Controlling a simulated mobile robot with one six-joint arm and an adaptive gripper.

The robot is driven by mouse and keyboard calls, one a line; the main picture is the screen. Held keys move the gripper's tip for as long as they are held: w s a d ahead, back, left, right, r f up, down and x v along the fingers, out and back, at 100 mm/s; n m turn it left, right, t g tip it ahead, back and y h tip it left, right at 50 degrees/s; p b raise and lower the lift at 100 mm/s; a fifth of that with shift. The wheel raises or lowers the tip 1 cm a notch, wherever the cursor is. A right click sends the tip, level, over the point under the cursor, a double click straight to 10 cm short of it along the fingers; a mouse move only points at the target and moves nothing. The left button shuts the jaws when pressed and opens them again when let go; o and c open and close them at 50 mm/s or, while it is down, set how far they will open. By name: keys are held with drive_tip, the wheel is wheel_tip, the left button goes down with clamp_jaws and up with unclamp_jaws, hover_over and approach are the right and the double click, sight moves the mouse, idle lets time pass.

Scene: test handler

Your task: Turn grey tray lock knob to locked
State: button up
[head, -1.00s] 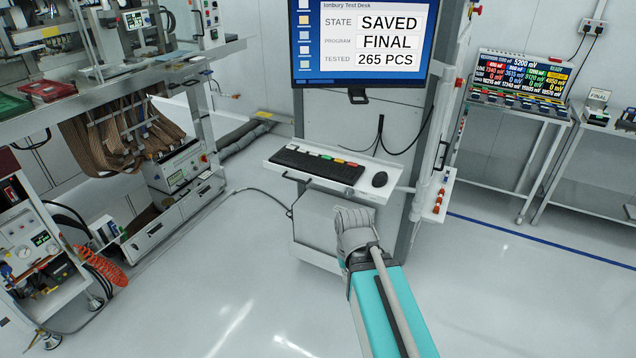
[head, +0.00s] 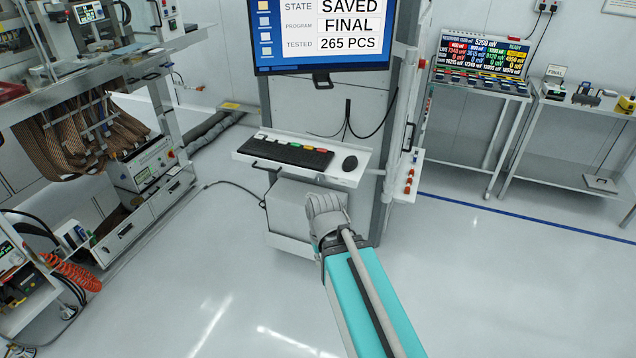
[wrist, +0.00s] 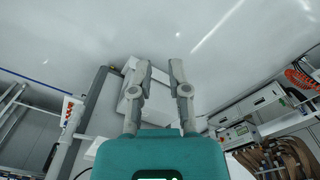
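I cannot make out a grey tray lock knob in either view. A dark front with controls below the left bench (head: 15,270) is cut off by the picture edge. My gripper (wrist: 160,64) shows in the wrist view with its two grey fingers apart and nothing between them. Pale floor lies beyond the fingertips. In the head view my arm reaches forward in the lower middle, and my gripper's fingers cannot be told there.
A test desk with a monitor (head: 320,55) and a keyboard shelf (head: 352,176) stands ahead. A rack with brown ribbon cables (head: 80,130) is at left. A table with a meter display (head: 480,55) and another bench (head: 570,175) are at right. The floor (head: 480,290) is clear at front right.

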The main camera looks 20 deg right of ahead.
drive_tip(key=o, duration=0.7)
drive_tip(key=shift+n+t+h, duration=0.3)
drive_tip(key=shift+n+h, duration=0.3)
drive_tip(key=shift+n, duration=0.2)
drive_tip(key=w+d+f+b, duration=0.1)
drive_tip(key=w+f+b, duration=0.1)
drive_tip(key=w, duration=0.1)
drive_tip(key=shift+d+f+b, duration=0.35)
drive_tip(key=shift+d, duration=0.05)
drive_tip(key=shift+c, duration=0.2)
drive_tip(key=shift+o, duration=0.5)
drive_tip(key=w+b, duration=0.1)
drive_tip(key=w+d+f+n+h+b, duration=0.1)
drive_tip(key=w+f+n, duration=0.1)
drive_tip(key=shift+w+d+t+h+b, duration=0.1)
drive_tip(key=shift+d+t+h+b, duration=0.2)
drive_tip(key=shift+d+t+b, duration=0.1)
drive_tip(key=n+t+h+b, duration=0.8)
drive_tip(key=n+t+b, duration=0.5)
drive_tip(key=n+b, duration=1.15)
approach(318, 181)
drive_tip(key=s+a+n+p, duration=0.2)
drive_tip(key=s, duration=0.1)
drive_tip(key=shift+r, duration=0.3)
drive_tip(key=x, duration=1.3)
drive_tip(key=shift+w+d+f, duration=0.2)
drive_tip(key=shift+w, duration=0.15)
drive_tip(key=shift+c, duration=0.3)
